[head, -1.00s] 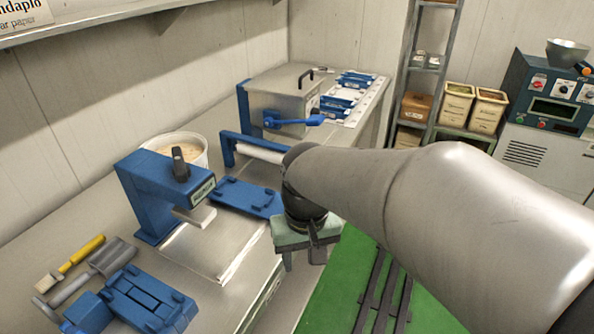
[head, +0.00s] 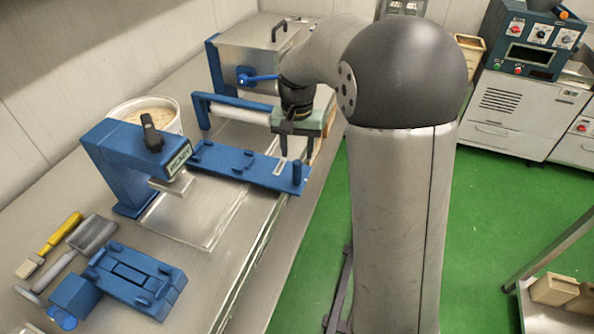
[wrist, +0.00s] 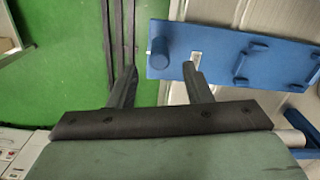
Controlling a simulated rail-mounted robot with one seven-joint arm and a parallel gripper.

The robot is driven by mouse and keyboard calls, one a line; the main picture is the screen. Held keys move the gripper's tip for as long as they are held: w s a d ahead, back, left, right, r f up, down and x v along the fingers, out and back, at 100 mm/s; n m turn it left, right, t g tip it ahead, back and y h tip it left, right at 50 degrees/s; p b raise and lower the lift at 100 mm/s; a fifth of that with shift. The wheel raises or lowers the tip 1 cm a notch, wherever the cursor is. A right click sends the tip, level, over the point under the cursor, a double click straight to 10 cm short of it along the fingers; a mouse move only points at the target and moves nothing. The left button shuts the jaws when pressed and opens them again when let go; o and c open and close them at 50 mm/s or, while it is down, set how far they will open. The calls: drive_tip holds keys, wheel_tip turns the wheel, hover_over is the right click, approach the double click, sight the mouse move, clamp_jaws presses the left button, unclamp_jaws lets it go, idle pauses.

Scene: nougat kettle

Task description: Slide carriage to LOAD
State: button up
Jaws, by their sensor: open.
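The blue carriage (head: 248,165) is a flat plate with low raised cleats and an upright peg (head: 297,174) at its right end. My gripper (head: 297,148) is open and empty, pointing down above and behind the carriage's right end. In the wrist view my fingers (wrist: 158,85) are spread, with the peg beyond the gap between their tips, apart from both.
A blue-framed white roller (head: 240,114) and a steel box with a blue lever (head: 258,78) stand behind the carriage. A white tub (head: 150,115) is behind the press. Green floor is open to the right.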

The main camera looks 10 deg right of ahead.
sight(297, 172)
wheel_tip(297, 172, down, 9)
drive_tip(key=shift+r+p, duration=0.2)
drive_tip(key=shift+p, duration=0.15)
clamp_jaws()
